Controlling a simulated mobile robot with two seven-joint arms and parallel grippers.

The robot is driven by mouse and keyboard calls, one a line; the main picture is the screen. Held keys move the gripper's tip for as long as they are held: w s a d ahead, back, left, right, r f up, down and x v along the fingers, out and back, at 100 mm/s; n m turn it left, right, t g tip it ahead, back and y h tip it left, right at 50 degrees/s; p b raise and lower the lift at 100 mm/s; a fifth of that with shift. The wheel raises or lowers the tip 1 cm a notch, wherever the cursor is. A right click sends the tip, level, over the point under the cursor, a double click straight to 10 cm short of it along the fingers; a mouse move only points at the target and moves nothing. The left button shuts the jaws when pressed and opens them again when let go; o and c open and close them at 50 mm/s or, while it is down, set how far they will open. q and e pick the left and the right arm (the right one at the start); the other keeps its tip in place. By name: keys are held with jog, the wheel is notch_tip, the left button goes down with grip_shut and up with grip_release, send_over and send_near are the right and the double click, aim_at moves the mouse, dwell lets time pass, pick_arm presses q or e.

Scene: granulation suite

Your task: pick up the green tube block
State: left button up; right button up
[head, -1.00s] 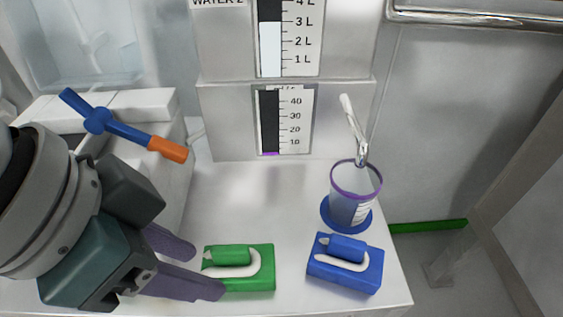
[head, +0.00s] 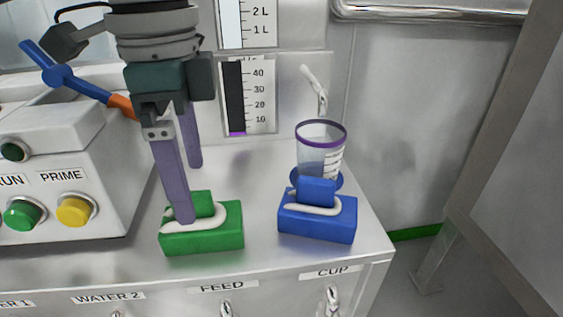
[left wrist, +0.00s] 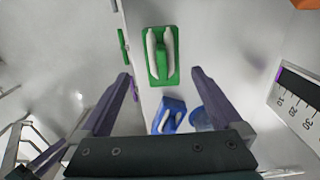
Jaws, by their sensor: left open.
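The green tube block (head: 225,238) sits on the grey bench top near its front edge. It has a green base, a raised green part and a white curved tube. My left gripper (head: 190,192) points down with its purple fingers apart and empty. In the head view the nearer finger overlaps the block and hides part of it; I cannot tell whether it touches. In the left wrist view the block (left wrist: 161,72) shows between and just beyond the open fingertips (left wrist: 161,75). My right gripper is not in view.
A similar blue block (head: 320,225) stands to the right, with a clear purple-rimmed cup (head: 320,150) behind it under a spout (head: 317,90). A button panel (head: 60,185) is at left, with a blue lever with an orange end (head: 75,85) behind. Bench is clear between the blocks.

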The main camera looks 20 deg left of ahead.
aim_at(194, 193)
pick_arm(q)
notch_tip(194, 193, down, 6)
jog(key=shift+w+a+r+b, duration=0.1)
jog(key=shift+w+r+b, duration=0.05)
jog(key=shift+b, duration=0.75)
jog(key=shift+r, duration=0.1)
jog(key=c, duration=1.5)
jog(key=shift+c, duration=0.3)
jog(key=shift+r, duration=0.1)
